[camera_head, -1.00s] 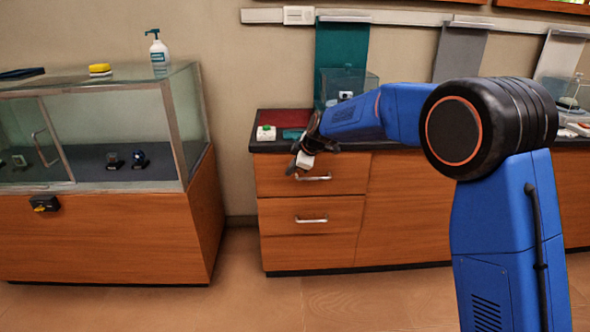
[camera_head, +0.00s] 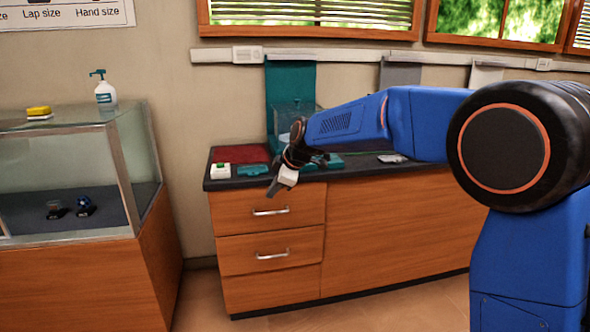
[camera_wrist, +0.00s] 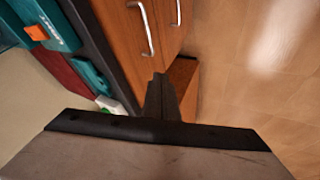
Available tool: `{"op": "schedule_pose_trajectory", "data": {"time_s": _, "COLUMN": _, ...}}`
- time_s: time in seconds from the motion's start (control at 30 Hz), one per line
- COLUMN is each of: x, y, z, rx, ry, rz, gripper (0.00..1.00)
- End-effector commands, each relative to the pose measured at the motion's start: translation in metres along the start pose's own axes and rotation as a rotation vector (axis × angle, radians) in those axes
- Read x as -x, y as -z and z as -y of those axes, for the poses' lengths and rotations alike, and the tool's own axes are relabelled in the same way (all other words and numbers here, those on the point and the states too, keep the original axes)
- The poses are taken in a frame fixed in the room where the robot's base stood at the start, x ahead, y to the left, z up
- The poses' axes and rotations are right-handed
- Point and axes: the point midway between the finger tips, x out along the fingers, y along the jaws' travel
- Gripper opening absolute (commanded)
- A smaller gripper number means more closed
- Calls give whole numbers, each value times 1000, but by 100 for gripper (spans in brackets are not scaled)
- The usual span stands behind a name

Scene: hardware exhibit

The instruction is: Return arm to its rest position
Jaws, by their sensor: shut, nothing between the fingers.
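My blue arm reaches leftward across the head view, bent at its big black joint. My gripper (camera_head: 276,188) hangs in front of the counter's edge, above the upper drawer handle, pointing down and left. In the wrist view its dark fingers (camera_wrist: 160,95) are together with nothing between them. The wooden drawers and their handles show beyond the fingers there. Nothing is held.
A wooden counter (camera_head: 375,240) with drawers stands behind my gripper. On it are a red mat (camera_head: 240,153), a small white-and-green box (camera_head: 220,170) and teal items (camera_head: 252,170). A glass display case (camera_head: 60,165) stands left, with a pump bottle (camera_head: 104,92) on top. Floor between them is clear.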

Motion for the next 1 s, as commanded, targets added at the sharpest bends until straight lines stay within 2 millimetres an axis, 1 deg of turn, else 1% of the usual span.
{"op": "schedule_pose_trajectory", "data": {"time_s": 0.03, "x": 21, "y": -13, "z": 4, "rx": -41, "ry": -8, "rz": 11, "gripper": 0}}
{"op": "schedule_pose_trajectory", "data": {"time_s": 0.1, "x": 44, "y": -31, "z": 13, "rx": -103, "ry": -14, "rz": 29, "gripper": 0}}
{"op": "schedule_pose_trajectory", "data": {"time_s": 0.27, "x": 94, "y": -71, "z": 38, "rx": -246, "ry": -31, "rz": 70, "gripper": 0}}
{"op": "schedule_pose_trajectory", "data": {"time_s": 0.3, "x": 106, "y": -81, "z": 45, "rx": -281, "ry": -36, "rz": 80, "gripper": 0}}
{"op": "schedule_pose_trajectory", "data": {"time_s": 0.37, "x": 123, "y": -96, "z": 56, "rx": -336, "ry": -44, "rz": 95, "gripper": 0}}
{"op": "schedule_pose_trajectory", "data": {"time_s": 0.4, "x": 134, "y": -105, "z": 64, "rx": -371, "ry": -50, "rz": 104, "gripper": 0}}
{"op": "schedule_pose_trajectory", "data": {"time_s": 0.5, "x": 160, "y": -128, "z": 85, "rx": -461, "ry": -66, "rz": 129, "gripper": 0}}
{"op": "schedule_pose_trajectory", "data": {"time_s": 0.57, "x": 175, "y": -142, "z": 99, "rx": -515, "ry": -77, "rz": 144, "gripper": 0}}
{"op": "schedule_pose_trajectory", "data": {"time_s": 0.7, "x": 207, "y": -173, "z": 134, "rx": -643, "ry": -105, "rz": 177, "gripper": 0}}
{"op": "schedule_pose_trajectory", "data": {"time_s": 0.87, "x": 237, "y": -206, "z": 178, "rx": -789, "ry": -140, "rz": 214, "gripper": 0}}
{"op": "schedule_pose_trajectory", "data": {"time_s": 1.0, "x": 260, "y": -234, "z": 220, "rx": -919, "ry": -176, "rz": 246, "gripper": 0}}
